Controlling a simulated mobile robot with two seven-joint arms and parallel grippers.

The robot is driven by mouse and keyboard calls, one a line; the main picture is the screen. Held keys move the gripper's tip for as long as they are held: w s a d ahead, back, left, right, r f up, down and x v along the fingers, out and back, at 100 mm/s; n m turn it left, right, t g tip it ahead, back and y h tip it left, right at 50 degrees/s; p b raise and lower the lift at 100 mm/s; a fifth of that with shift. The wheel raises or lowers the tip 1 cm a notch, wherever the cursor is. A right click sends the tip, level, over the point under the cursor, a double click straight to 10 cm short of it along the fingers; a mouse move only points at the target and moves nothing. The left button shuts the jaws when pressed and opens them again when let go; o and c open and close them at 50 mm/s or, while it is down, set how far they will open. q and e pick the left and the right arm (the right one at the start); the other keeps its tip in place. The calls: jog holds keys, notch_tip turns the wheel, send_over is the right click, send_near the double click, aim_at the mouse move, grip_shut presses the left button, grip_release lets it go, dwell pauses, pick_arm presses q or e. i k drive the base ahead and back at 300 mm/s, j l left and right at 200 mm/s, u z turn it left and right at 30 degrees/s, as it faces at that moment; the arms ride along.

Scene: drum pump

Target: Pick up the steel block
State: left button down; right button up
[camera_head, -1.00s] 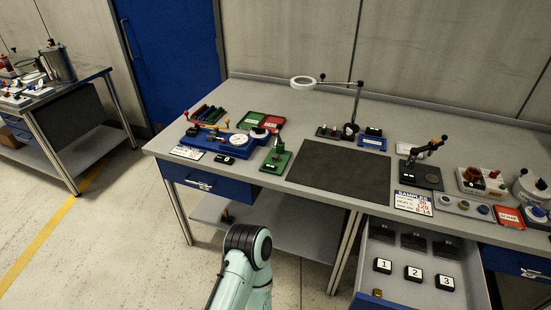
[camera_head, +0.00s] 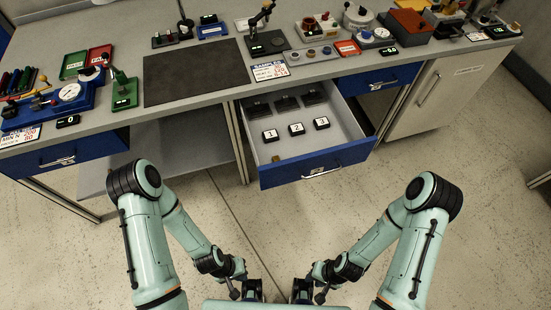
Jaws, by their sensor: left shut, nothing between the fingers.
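I cannot make out which thing is the steel block.
A white cabinet (camera_head: 440,90) stands at the right. The floor before the drawer is clear.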

aim_at(122, 91)
jog(key=u, duration=1.4)
jog(key=i+j+u, duration=0.2)
jog(key=i, duration=0.35)
